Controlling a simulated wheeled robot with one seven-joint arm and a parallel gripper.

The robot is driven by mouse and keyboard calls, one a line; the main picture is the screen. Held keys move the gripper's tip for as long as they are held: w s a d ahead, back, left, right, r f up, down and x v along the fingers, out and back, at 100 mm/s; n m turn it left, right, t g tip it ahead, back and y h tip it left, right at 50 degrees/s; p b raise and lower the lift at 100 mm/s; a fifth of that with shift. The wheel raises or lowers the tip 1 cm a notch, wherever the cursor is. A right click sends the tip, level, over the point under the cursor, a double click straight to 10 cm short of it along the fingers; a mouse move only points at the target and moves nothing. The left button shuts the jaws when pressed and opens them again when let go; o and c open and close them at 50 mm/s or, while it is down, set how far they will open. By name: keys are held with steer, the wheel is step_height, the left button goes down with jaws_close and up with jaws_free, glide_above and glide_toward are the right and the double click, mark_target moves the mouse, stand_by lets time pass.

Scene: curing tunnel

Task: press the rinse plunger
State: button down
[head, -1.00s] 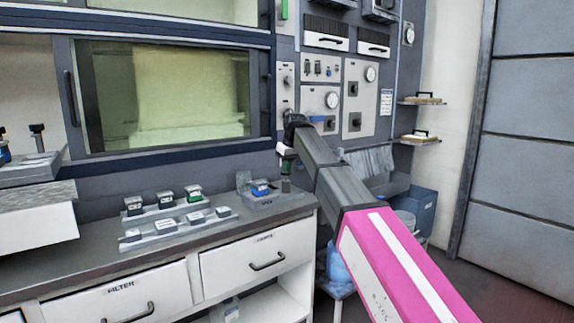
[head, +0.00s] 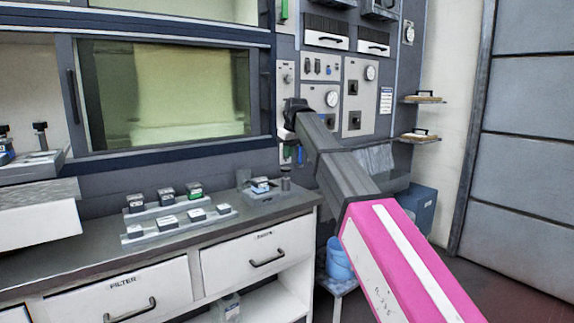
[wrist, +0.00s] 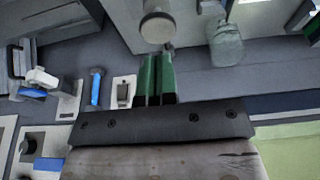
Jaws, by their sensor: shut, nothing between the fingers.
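An upright dark grey cylinder with a lighter rounded top (head: 286,172) stands at the back right of the counter; it looks like the plunger, but no label is readable. In the wrist view a pale round cap (wrist: 157,26) on a stem lies just beyond my fingertips and seems to be the same thing. My gripper (wrist: 160,52) has two green fingers side by side, shut and empty. In the head view the gripper (head: 291,163) is small and partly hidden by my arm, pointing down above the cylinder. A gap appears to remain between them.
A stepped rack (head: 178,226) with several blocks is further left. A control panel (head: 325,98) and a window (head: 165,95) are behind. A glassy jar (wrist: 226,42) shows in the wrist view.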

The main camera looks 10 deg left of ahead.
mark_target(285, 168)
steer(key=v, duration=0.7)
steer(key=shift+a, duration=0.1)
stand_by(0.6)
step_height(285, 168, up, 3)
steer(key=shift+f, duration=0.15)
steer(key=shift+f, duration=0.1)
steer(key=x, duration=1.2)
steer(key=shift+s+d+f, duration=0.2)
steer(key=shift+d+f, duration=0.05)
steer(key=shift+f, duration=0.7)
